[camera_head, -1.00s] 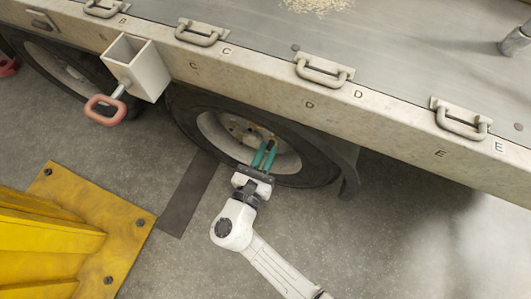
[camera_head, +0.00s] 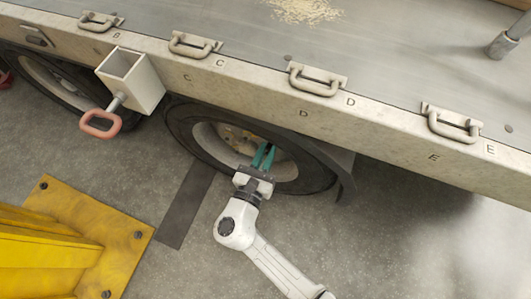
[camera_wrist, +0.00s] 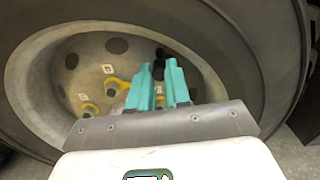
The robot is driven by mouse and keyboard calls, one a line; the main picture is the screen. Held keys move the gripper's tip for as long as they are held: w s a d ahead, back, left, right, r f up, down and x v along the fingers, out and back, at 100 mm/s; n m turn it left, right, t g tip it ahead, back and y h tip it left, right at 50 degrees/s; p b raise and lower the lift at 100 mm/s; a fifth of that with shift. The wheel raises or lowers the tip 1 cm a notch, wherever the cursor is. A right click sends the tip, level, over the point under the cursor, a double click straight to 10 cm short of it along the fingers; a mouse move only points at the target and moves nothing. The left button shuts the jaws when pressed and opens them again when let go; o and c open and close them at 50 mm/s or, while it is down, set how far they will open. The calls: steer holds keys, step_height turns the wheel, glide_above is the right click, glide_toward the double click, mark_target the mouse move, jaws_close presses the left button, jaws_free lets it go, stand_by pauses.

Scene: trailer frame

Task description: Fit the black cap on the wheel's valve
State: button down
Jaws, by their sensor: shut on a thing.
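The wheel (camera_head: 181,121) is under the trailer's side, with a black tyre and pale rim; its rim (camera_wrist: 38,75) fills much of the wrist view. My gripper (camera_head: 264,153) reaches into the wheel's dish from below. In the wrist view its two teal fingers (camera_wrist: 159,70) are close together, with a small black piece (camera_wrist: 159,72) between their tips, which looks like the cap. It is hard to separate from the dark rim behind. I cannot make out the valve; the fingers cover part of the rim.
The trailer's side board (camera_head: 250,92) with lettered marks and metal handles (camera_head: 317,80) runs above the wheel. A square metal socket (camera_head: 135,82) and a red-handled lever (camera_head: 101,124) stick out on the left. A yellow stand (camera_head: 100,228) is at lower left. Floor at lower right is clear.

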steer(key=c, duration=1)
jaws_free()
steer(key=shift+c, duration=0.4)
steer(key=shift+o, duration=1)
steer(key=shift+d, duration=0.1)
steer(key=shift+s, duration=0.1)
steer(key=shift+c, duration=0.3)
steer(key=shift+s, duration=0.25)
steer(key=shift+c, duration=0.2)
steer(key=shift+s+a+p, duration=0.3)
steer(key=shift+s, duration=0.25)
steer(key=o, duration=0.3)
steer(key=shift+s+a, duration=0.1)
steer(key=shift+s, duration=0.2)
steer(key=shift+p+v, duration=0.55)
steer(key=shift+v, duration=2.25)
